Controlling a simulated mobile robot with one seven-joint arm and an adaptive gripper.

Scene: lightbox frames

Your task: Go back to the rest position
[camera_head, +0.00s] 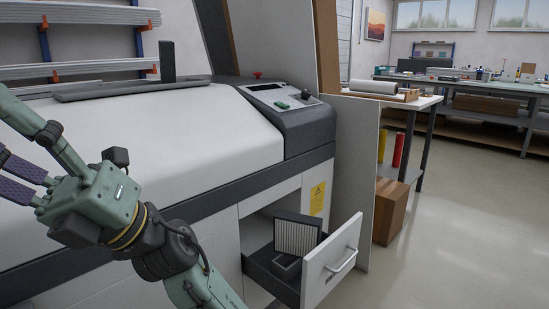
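My gripper (24,178) is at the left edge, in front of the white machine (170,130). Its green body and dark purple finger parts show, but the fingers run out of the picture, so I cannot tell whether it is open or holds anything. My green arm comes up from the bottom. An open drawer (332,262) with a white front stands out of the machine's lower cabinet, to the right of my arm. A pleated filter block (297,237) stands tilted in the drawer, beside a dark box-like part (287,266).
A control panel (285,98) tops the machine's right end. A grey panel (354,180) stands close behind the drawer. Beyond it are a cardboard box (391,210) and a side table (412,102). The floor at the right is clear.

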